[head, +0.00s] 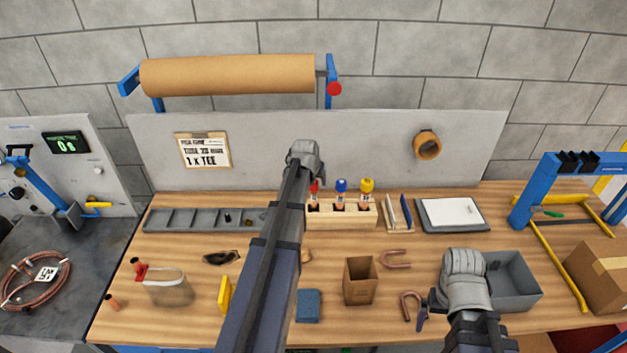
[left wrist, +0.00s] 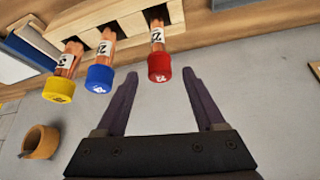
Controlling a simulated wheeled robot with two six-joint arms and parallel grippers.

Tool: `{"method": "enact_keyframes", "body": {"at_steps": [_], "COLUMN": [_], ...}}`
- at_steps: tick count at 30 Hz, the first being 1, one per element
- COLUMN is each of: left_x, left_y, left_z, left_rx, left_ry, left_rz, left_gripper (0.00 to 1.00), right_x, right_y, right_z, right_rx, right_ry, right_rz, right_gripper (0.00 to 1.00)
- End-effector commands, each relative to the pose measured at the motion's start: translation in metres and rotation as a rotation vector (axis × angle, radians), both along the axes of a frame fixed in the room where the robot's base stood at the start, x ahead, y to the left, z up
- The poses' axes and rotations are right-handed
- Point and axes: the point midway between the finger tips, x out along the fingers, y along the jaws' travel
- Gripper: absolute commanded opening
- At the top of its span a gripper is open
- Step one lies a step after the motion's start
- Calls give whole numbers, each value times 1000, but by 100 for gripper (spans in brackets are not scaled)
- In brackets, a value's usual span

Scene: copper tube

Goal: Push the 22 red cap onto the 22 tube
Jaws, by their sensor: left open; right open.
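The red cap (left wrist: 159,67) sits on the end of the copper 22 tube (left wrist: 158,36) in the left wrist view. How far on it sits I cannot tell. In the head view the red cap (head: 314,187) tops the leftmost tube in the wooden rack (head: 358,218). My left gripper (left wrist: 161,73) is open, with its two dark fingers on either side of the red cap and apart from it. In the head view my left gripper (head: 304,152) is mostly hidden by its own arm. My right gripper (head: 428,306) is open and empty over the front right of the table.
A blue cap (head: 341,186) and a yellow cap (head: 367,185) top the neighbouring tubes. The board stands behind the rack.

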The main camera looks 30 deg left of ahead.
Motion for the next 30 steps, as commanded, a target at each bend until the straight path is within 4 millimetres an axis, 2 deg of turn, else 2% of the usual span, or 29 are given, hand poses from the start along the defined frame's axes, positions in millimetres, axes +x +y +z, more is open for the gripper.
{"method": "enact_keyframes", "body": {"at_steps": [9,15,30], "left_x": [-21,-32,-33], "left_y": [-7,-11,-12], "left_z": [42,61,62], "left_rx": [0,0,0], "left_ry": [0,0,0], "left_rz": [0,0,0], "left_gripper": [71,71,71], "right_x": [0,0,0], "right_y": [0,0,0], "right_z": [42,61,62], "right_rx": [1,1,1], "right_ry": [0,1,1], "right_rz": [-5,-4,-4], "right_gripper": [100,100,100]}}
